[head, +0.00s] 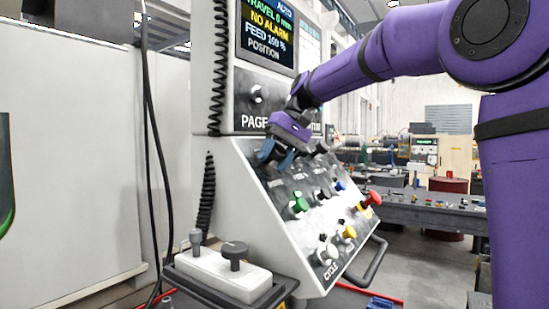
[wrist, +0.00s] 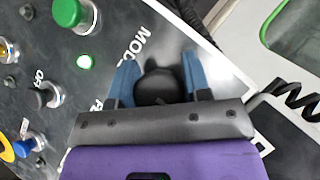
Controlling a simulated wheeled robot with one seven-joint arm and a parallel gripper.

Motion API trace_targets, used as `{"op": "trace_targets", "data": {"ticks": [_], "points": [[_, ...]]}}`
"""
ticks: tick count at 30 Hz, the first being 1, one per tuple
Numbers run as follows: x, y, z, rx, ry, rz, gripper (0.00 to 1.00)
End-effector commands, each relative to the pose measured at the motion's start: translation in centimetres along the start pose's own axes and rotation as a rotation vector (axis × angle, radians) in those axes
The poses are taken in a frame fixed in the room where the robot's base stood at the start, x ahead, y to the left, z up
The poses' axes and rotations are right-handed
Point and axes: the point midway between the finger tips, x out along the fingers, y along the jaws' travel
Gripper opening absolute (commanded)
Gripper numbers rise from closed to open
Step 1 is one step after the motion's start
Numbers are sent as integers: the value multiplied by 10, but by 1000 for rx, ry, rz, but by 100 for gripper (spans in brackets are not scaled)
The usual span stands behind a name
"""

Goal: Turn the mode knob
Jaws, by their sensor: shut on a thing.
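The mode knob (wrist: 157,88) is black and round, on the dark sloped panel with the letters "MOD" beside it in the wrist view. My gripper (wrist: 157,82) has its two blue fingers on either side of the knob and is shut on it. In the head view my gripper (head: 276,158) is at the upper left of the sloped control panel (head: 285,190). There the knob is hidden behind the fingers. The knob's pointer direction cannot be made out.
A green button (head: 298,204), a red button (head: 372,199) and a yellow button (head: 348,232) stand out from the panel. Above is a screen (head: 268,35) reading "NO ALARM" and "POSITION". A black handle (head: 368,263) runs along the panel's right edge. A coiled cable (head: 207,190) hangs at its left.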

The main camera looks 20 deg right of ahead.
Motion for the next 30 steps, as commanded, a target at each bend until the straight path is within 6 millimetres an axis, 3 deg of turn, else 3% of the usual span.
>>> {"op": "trace_targets", "data": {"ticks": [7, 8, 10, 22, 30], "points": [[1, 2, 0, 4, -4, 2, 20], [1, 2, 0, 5, -4, 2, 51], [1, 2, 0, 4, -3, 2, 67], [-6, 1, -1, 3, 2, 0, 68], [-52, 1, -1, 3, 4, 0, 68]]}}
